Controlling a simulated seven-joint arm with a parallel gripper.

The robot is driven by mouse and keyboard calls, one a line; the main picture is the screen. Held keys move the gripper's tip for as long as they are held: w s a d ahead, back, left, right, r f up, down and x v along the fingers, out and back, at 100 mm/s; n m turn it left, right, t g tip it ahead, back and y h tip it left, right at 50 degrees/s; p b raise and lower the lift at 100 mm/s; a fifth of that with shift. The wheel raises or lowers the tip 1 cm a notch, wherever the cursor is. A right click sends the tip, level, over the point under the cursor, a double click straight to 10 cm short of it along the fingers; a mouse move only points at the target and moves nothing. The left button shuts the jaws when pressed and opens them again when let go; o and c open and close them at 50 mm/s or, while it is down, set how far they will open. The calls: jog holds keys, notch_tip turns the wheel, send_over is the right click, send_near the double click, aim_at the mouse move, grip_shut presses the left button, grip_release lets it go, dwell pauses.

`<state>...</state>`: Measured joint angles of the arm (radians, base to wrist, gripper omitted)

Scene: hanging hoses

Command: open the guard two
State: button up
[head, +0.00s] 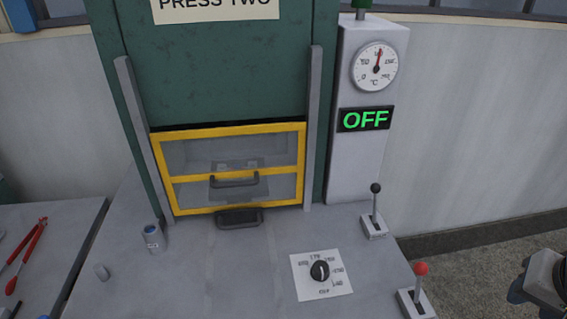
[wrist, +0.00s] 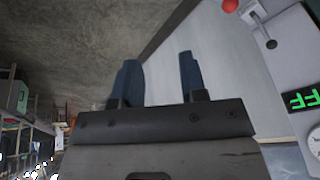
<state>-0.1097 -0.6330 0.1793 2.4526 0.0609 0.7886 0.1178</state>
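The guard of press two (head: 280,158) is a clear panel in a yellow frame, with a dark handle (head: 234,181) across its middle. It is down, covering the press opening between two grey uprights. The press body (head: 220,75) is green with a sign reading "PRESS TWO". My gripper (wrist: 158,75) shows in the wrist view with two blue fingers apart and nothing between them. In the head view only a dark part of my arm shows at the right edge, well away from the guard.
A grey column (head: 368,150) carries a dial and a green "OFF" display (head: 365,119). A black-knobbed lever (head: 375,212), a red-knobbed lever (head: 418,290) and a rotary knob (head: 320,271) stand on the bench. A small metal cylinder (head: 153,238) and red tongs (head: 27,255) are at left.

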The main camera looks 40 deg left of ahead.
jog(key=w+a+f+m+t+y, duration=0.1)
jog(key=w+a+m+t+y, duration=0.3)
jog(key=a, duration=1.1)
jog(key=w+a+f+n+y, duration=0.15)
jog(key=w+a, duration=0.45)
jog(key=a, duration=1)
jog(key=m+t+y, duration=0.3)
jog(key=m+y, duration=0.2)
jog(key=m, duration=0.1)
send_near(239, 185)
jog(key=x, duration=0.3)
jog(key=shift+s+h, duration=0.15)
jog(key=shift+h, duration=0.1)
jog(key=shift+a, duration=0.2)
jog(key=shift+x, duration=3.85)
jog(key=shift+d+r, duration=0.1)
jog(key=shift+c, duration=0.5)
grip_shut()
